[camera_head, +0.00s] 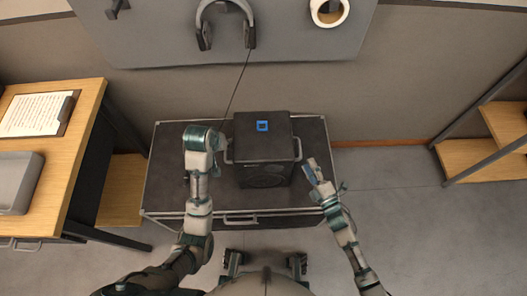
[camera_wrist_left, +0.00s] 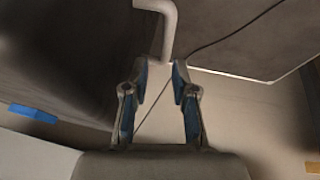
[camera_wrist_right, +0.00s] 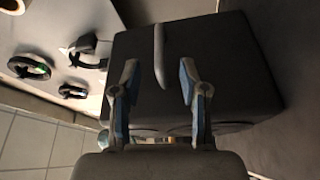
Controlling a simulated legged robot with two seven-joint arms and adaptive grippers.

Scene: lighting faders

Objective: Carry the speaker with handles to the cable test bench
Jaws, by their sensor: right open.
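The speaker (camera_head: 264,143) is a dark box with a blue square on top and a light handle on each side. It stands on a dark case with metal edges (camera_head: 165,190). My left gripper (camera_head: 222,140) is at the speaker's left handle; in the left wrist view its fingers (camera_wrist_left: 160,75) are apart, with the handle (camera_wrist_left: 168,30) just beyond the tips. My right gripper (camera_head: 312,170) is open beside the right handle (camera_head: 298,148). In the right wrist view its fingers (camera_wrist_right: 158,75) are apart and the handle (camera_wrist_right: 159,55) lies between and beyond the tips. I cannot make out the cable test bench for certain.
A wooden desk (camera_head: 85,110) with a clipboard (camera_head: 38,114) and a grey box (camera_head: 18,180) is on the left. A wooden shelf unit (camera_head: 470,155) is on the right. Headphones (camera_head: 226,22) and a tape roll (camera_head: 329,11) hang on a grey wall panel (camera_head: 165,45). Floor (camera_head: 390,200) is clear at right.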

